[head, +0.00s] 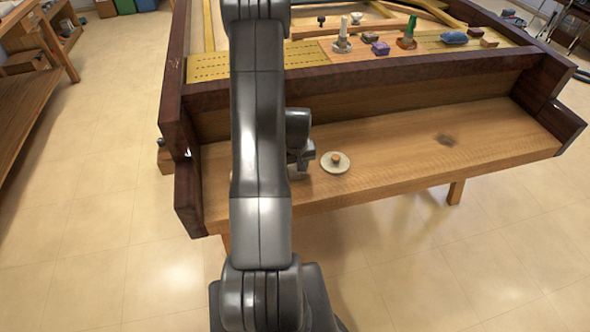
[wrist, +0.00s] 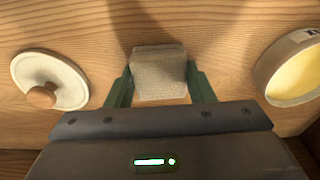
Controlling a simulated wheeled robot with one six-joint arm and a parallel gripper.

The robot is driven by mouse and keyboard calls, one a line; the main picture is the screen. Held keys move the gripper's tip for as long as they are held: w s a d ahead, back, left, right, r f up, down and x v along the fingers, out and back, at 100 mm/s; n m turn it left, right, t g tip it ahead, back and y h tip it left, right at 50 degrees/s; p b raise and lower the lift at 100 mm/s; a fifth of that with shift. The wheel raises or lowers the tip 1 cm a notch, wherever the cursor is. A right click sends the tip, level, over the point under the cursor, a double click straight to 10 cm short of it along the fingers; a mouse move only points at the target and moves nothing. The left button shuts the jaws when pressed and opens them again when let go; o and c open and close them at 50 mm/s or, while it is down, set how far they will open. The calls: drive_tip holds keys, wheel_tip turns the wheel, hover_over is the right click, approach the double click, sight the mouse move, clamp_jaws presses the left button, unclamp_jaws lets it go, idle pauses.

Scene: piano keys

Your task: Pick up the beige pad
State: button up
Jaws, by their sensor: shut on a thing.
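The beige pad (wrist: 159,76) is a small block with a woven-looking surface, in the upper middle of the wrist view. My gripper (wrist: 160,85) has its two green fingers on either side of the pad and is shut on it. The pad is over the wooden shelf (wrist: 225,35); I cannot tell whether it touches the wood. In the head view my arm hides the pad and most of my gripper (head: 300,165).
A round cream lid with a wooden knob (wrist: 62,82) lies left of the pad; it also shows in the head view (head: 335,167). A round container with a yellowish inside (wrist: 294,75) stands right. The shelf's right part (head: 480,140) is mostly clear, with a dark stain.

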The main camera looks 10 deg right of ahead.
sight(295, 168)
drive_tip(key=shift+r, duration=0.1)
wheel_tip(295, 168, up, 10)
idle(0.4)
